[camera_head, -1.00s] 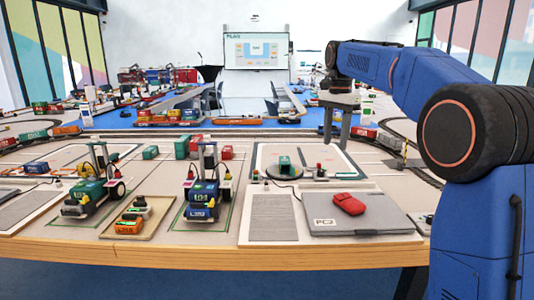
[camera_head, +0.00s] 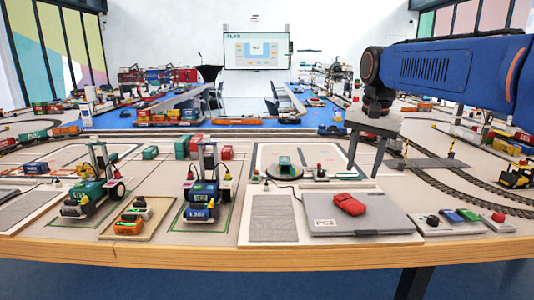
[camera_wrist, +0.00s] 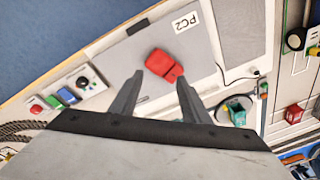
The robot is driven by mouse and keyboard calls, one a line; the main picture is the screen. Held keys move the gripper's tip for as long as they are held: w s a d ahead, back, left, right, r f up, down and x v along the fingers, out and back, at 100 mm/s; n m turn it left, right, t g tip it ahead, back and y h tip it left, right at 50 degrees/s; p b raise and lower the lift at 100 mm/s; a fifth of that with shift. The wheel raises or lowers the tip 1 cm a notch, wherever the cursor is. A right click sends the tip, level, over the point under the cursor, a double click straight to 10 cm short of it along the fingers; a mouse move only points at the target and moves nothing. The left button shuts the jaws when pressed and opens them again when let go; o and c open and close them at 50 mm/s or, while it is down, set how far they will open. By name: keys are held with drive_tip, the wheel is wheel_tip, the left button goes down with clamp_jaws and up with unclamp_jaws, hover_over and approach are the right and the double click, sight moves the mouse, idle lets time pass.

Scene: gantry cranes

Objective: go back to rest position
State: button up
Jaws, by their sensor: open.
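My gripper (camera_head: 367,158) hangs above the table at the right in the head view, pointing down with its two fingers apart and nothing between them. In the wrist view my gripper (camera_wrist: 153,90) shows both fingers spread, with the table below.
A control panel with buttons (camera_head: 462,222) is right of the laptop. Curved rails (camera_head: 470,185) run behind it. Two toy gantry vehicles, one green (camera_head: 92,191) and one blue (camera_head: 203,196), stand at the left. A round turntable (camera_head: 284,172) is behind the laptop.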

drive_tip(key=s+d+f+n+t, duration=0.1)
drive_tip(key=s+f+n, duration=0.2)
drive_tip(key=s+f, duration=0.7)
drive_tip(key=s+d+f+n+t, duration=0.2)
drive_tip(key=s+f+n, duration=0.2)
drive_tip(key=s+f, duration=0.7)
drive_tip(key=s, duration=0.6)
drive_tip(key=shift+s+d, duration=0.15)
drive_tip(key=shift+r, duration=0.1)
